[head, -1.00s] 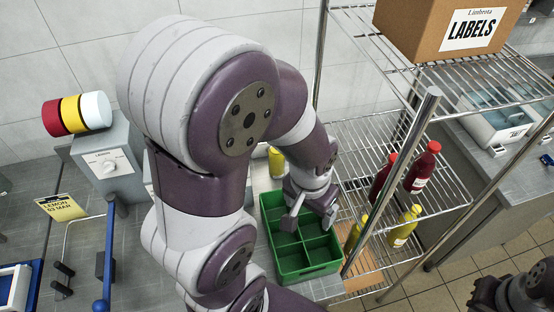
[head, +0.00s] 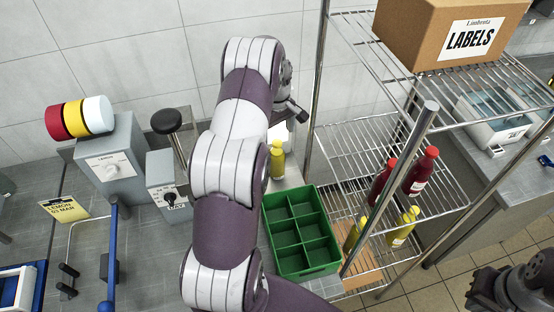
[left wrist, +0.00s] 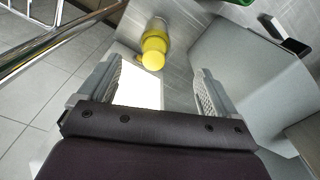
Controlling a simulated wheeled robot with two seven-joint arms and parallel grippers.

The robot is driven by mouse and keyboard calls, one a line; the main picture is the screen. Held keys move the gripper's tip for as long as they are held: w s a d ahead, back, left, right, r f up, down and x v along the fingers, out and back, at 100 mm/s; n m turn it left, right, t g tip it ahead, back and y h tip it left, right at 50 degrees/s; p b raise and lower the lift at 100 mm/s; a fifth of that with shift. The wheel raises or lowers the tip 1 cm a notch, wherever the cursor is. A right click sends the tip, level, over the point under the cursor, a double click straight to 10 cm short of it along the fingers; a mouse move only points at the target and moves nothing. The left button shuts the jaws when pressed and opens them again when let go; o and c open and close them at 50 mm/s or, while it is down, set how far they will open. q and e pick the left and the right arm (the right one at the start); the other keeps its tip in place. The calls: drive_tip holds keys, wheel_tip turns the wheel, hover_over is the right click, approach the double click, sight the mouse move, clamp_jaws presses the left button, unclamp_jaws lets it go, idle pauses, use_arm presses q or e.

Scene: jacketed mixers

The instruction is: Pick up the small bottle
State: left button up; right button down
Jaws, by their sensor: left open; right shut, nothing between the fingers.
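A yellow bottle (head: 277,160) stands on the grey bench behind the green crate (head: 324,262). In the left wrist view the yellow bottle (left wrist: 154,47) is seen from above, cap toward me, ahead of the fingers and roughly centred between them. My left gripper (head: 290,112) is behind the bottle in the head view, partly hidden by my arm; in the left wrist view (left wrist: 158,88) its fingers are apart with nothing between them. My right gripper (head: 484,293) is at the lower right, shut and empty, away from the bench.
The green divided crate looks empty. A wire rack (head: 365,150) on the right holds red bottles (head: 421,172) and yellow bottles (head: 404,228), with a cardboard box (head: 437,35) on top. Grey machine boxes (head: 112,160) stand left of my arm. A white sheet (left wrist: 140,92) lies near the bottle.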

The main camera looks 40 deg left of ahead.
sight(277, 149)
use_arm(q)
drive_tip(key=f, duration=0.1)
drive_tip(key=f+p, duration=0.1)
drive_tip(key=f, duration=0.2)
drive_tip(key=shift+w+a+f, duration=0.25)
drive_tip(key=shift+w+f, duration=0.05)
drive_tip(key=shift+f, duration=0.1)
wheel_tip(277, 149, down, 5)
drive_tip(key=p, duration=0.3)
drive_tip(key=shift+w+r, duration=0.1)
drive_tip(key=shift+r, duration=0.05)
drive_tip(key=shift+a+f, duration=0.1)
drive_tip(key=shift+f, duration=0.2)
drive_tip(key=shift+w, duration=0.15)
clamp_jaws()
